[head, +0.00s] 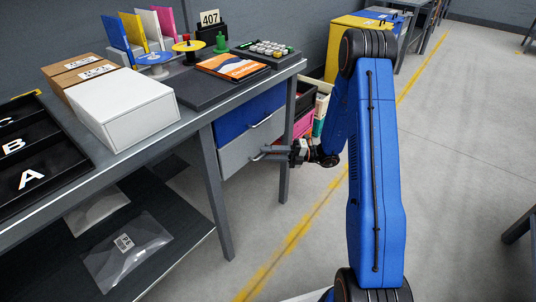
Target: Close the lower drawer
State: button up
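The lower drawer (236,153) has a light grey front and sits under the bench top, below a blue upper drawer (236,117) with a bar handle. It seems to stand slightly out from the blue front, but I cannot tell how far. My gripper (268,152) reaches in from the right, its fingers pointing left in front of the grey front, near where its handle would be. The fingers overlap the handle area, so I cannot tell whether they touch the drawer or whether they are open or shut.
A bench leg (284,150) stands just behind my gripper, and another leg (216,195) left of the drawers. Stacked coloured crates (306,112) stand beyond. The bench top holds a white box (122,105) and other items.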

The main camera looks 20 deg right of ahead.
jog(key=s+d+f, duration=0.2)
jog(key=d, duration=1.5)
jog(key=shift+s+f, duration=0.15)
jog(key=shift+s, duration=0.15)
jog(key=s+a+r+n+g+h, duration=0.6)
jog(key=s+a+r+n+h, duration=0.45)
jog(key=s+r+n, duration=0.55)
jog(key=s+r+n+t+h, duration=0.3)
jog(key=s+n+t+h, duration=0.1)
jog(key=s+n, duration=0.5)
jog(key=s+d+r+n+t+h, duration=0.1)
jog(key=s+r+n+t+h, duration=0.2)
jog(key=s+n, duration=0.6)
jog(key=shift+s+r+n+t+h, duration=0.2)
jog(key=shift+r+n+t+h, duration=0.3)
jog(key=shift+n+h, duration=0.5)
jog(key=shift+d, duration=0.15)
